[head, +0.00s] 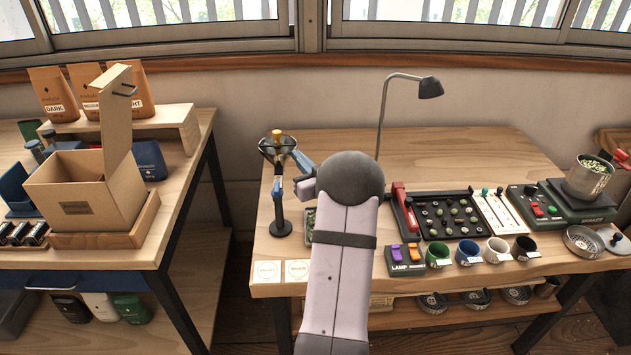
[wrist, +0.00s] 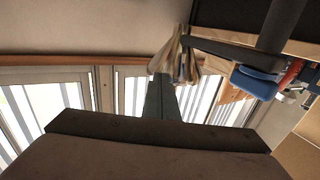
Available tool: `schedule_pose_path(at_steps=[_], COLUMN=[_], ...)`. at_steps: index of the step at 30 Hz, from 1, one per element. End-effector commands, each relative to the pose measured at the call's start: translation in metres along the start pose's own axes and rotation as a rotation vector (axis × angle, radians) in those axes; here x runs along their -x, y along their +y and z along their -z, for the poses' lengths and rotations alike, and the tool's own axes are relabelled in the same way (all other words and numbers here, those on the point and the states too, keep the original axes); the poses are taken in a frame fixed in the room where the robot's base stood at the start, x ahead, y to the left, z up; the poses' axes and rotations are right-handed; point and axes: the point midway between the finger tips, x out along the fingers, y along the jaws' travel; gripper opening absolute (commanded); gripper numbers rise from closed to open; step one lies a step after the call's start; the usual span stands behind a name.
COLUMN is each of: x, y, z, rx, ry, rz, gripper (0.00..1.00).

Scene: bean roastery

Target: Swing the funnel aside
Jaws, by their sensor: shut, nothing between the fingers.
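The funnel (head: 277,148) looks see-through with a dark rim, and sits at the top of a dark stand (head: 280,212) with a round base at the left of the bench. In the wrist view the funnel (wrist: 187,62) shows upside down beside a dark support arm (wrist: 218,48). A blue part (wrist: 255,82) is on the stand. My gripper (head: 296,155) is shut and empty, just right of the funnel. In the wrist view its dark fingers (wrist: 165,95) reach up to the funnel's edge; I cannot tell whether they touch. My arm hides part of the bench behind it.
A small tray of green beans (head: 310,222) stands right of the stand. A lamp (head: 430,88) rises behind my arm. The back of the bench (head: 460,150) is clear.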

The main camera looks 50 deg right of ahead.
Motion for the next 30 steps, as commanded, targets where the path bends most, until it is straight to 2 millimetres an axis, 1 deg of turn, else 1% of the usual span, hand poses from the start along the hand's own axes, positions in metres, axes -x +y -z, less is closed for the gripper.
schedule_pose_path(at_steps=[15,19,22,25,30], x=[-0.003,0.0,0.008,0.021,0.051], y=[-0.002,-0.001,0.002,0.005,0.013], z=[0.003,0.004,0.004,0.003,0.0], rx=[0.004,0.004,0.004,0.002,0.001], ry=[0.007,0.008,0.006,0.004,0.002], rz=[0.005,0.004,0.001,-0.001,-0.005], gripper=[0.0,0.0,0.0,0.0,0.0])
